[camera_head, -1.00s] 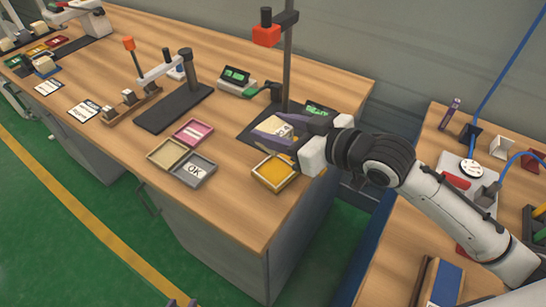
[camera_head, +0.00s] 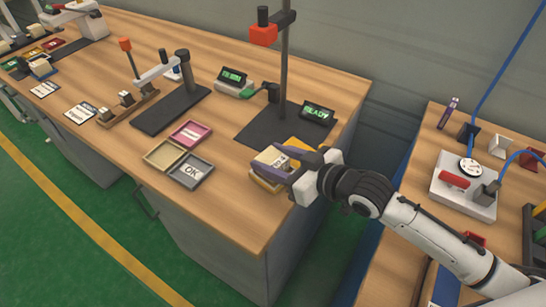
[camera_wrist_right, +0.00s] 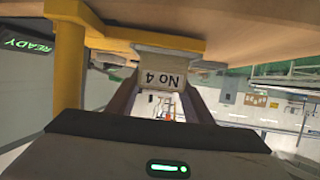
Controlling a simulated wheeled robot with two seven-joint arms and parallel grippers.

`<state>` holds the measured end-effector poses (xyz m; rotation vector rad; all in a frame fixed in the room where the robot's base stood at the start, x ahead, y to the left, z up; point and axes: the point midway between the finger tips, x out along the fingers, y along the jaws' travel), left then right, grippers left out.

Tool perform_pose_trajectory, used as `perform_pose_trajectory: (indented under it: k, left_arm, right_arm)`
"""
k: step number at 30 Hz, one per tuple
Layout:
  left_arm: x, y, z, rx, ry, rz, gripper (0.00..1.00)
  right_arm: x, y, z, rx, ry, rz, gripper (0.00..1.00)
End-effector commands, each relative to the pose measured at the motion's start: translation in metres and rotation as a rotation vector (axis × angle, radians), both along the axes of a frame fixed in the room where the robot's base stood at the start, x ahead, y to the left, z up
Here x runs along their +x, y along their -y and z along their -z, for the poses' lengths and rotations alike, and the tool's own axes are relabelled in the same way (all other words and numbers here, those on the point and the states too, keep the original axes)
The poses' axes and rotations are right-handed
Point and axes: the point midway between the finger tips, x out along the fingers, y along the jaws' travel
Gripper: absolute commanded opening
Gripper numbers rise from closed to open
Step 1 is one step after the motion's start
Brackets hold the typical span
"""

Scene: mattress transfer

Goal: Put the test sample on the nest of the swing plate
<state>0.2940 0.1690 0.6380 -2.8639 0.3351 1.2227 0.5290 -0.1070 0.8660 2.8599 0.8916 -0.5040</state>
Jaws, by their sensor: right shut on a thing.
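My right gripper (camera_head: 278,160) is above the near right corner of the long bench, shut on a small beige block. The block (camera_head: 268,157) carries a white label. In the right wrist view it (camera_wrist_right: 162,78) reads "No 4", upside down, between the two fingers. A yellow part (camera_head: 305,145) shows just behind the gripper; the wrist view shows a yellow post (camera_wrist_right: 69,75) left of the block. I cannot tell whether this is the swing plate, and no nest is clearly visible. My left gripper is not in view.
A dark stand base (camera_head: 262,128) with a tall post and a READY display (camera_head: 318,112) stands behind the gripper. A yellow-rimmed tray (camera_head: 263,184) is partly hidden below it. An OK tray (camera_head: 190,172) and pink tray (camera_head: 190,134) lie left. A side bench (camera_head: 435,150) stands right.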

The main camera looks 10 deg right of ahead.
Motion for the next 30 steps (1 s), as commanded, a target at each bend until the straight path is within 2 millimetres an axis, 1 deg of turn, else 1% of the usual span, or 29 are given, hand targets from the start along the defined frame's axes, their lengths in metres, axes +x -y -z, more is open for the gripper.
perform_pose_trajectory:
  k: [1, 3, 4, 11, 14, 16, 20, 25, 30]
  left_arm:
    - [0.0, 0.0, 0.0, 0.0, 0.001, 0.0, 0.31]
    - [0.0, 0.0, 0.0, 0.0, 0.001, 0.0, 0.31]
    - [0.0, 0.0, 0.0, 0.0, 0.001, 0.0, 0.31]
    - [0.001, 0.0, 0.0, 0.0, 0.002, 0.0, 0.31]
    - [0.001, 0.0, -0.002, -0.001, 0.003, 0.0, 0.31]
    - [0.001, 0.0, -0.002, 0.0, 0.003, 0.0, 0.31]
    - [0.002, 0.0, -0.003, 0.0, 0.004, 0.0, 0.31]
    - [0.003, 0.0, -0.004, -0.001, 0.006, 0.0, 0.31]
    - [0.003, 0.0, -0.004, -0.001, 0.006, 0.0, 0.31]
  right_arm:
    - [0.0, 0.0, 0.001, -0.001, -0.001, 0.0, 0.5]
    - [0.0, 0.0, 0.001, 0.0, 0.0, 0.0, 0.61]
    - [0.0, 0.0, 0.001, -0.001, -0.001, 0.0, 0.65]
    - [0.0, 0.0, 0.001, 0.0, 0.0, 0.0, 0.65]
    - [0.0, 0.0, -0.002, 0.0, 0.0, 0.0, 0.65]
    - [-0.004, 0.003, -0.003, -0.001, -0.001, 0.001, 0.65]
    - [-0.021, 0.014, -0.009, -0.004, -0.002, -0.001, 0.65]
    - [-0.052, 0.035, -0.023, -0.005, -0.003, -0.003, 0.65]
    - [-0.076, 0.052, -0.033, -0.003, -0.004, -0.001, 0.65]
